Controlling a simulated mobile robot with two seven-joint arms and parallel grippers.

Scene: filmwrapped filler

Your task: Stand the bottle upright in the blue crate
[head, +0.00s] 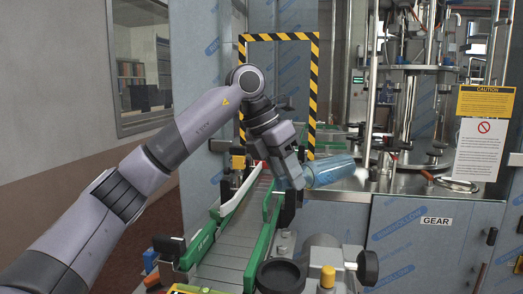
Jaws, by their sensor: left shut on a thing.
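A translucent blue bottle (332,170) lies almost level in the air, its narrower end toward the right. My left gripper (296,172) is shut on the left end of the bottle and holds it above the right side of the conveyor. The arm comes in from the lower left and bends down at the wrist. My right gripper is not in view. I cannot make out a blue crate in the head view.
A conveyor (228,248) with green side rails runs away from me under the gripper. A striped yellow-black frame (315,85) stands behind it. The steel filling machine (440,200) fills the right. A dark round handwheel (281,276) is at the bottom.

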